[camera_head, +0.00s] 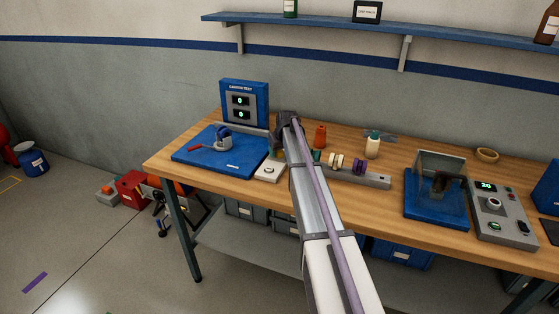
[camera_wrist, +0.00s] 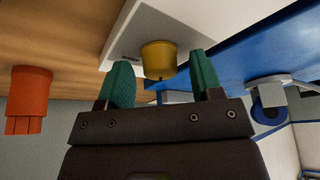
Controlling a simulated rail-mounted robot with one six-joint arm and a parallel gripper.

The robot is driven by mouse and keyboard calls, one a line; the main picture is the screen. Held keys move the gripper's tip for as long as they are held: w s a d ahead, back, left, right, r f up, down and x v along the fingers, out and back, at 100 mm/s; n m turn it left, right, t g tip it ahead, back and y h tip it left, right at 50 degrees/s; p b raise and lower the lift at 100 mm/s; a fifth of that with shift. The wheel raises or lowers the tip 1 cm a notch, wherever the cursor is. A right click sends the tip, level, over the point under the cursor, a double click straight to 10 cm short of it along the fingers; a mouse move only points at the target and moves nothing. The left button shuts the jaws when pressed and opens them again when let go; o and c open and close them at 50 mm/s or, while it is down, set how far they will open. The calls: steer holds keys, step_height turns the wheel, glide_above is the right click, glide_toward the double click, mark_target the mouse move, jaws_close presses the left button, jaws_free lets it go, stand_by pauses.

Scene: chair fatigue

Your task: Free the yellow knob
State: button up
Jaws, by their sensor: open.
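The yellow knob (camera_wrist: 158,60) is a short round knob on a pale box or panel (camera_wrist: 135,32) at the top middle of the wrist view. My gripper (camera_wrist: 161,68) is open, with its two green fingers apart, one on each side of the knob in the picture. Both fingers appear clear of it; I cannot tell how deep the knob sits between them. In the head view my dark wrist (camera_head: 287,119) is above the workbench, and my arm hides the knob.
An orange part (camera_wrist: 30,92) stands on the workbench (camera_head: 165,162), left in the wrist view. A blue base (camera_head: 215,165) holds a grey-and-blue part (camera_head: 222,142).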

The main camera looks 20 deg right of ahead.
steer(key=shift+c, duration=0.3)
steer(key=c, duration=0.8)
steer(key=shift+c, duration=0.2)
steer(key=shift+m, duration=0.3)
steer(key=m+h, duration=0.1)
steer(key=m, duration=0.2)
steer(key=m+h, duration=0.1)
steer(key=m, duration=0.2)
steer(key=shift+a+g+h, duration=0.15)
steer(key=shift+g+h, duration=0.15)
steer(key=shift+g, duration=0.1)
steer(key=m+g+h, duration=0.1)
steer(key=m, duration=0.3)
steer(key=shift+w, duration=0.15)
steer(key=shift+m+g+h, duration=0.4)
steer(key=shift+m+g, duration=0.2)
steer(key=shift+m, duration=1.1)
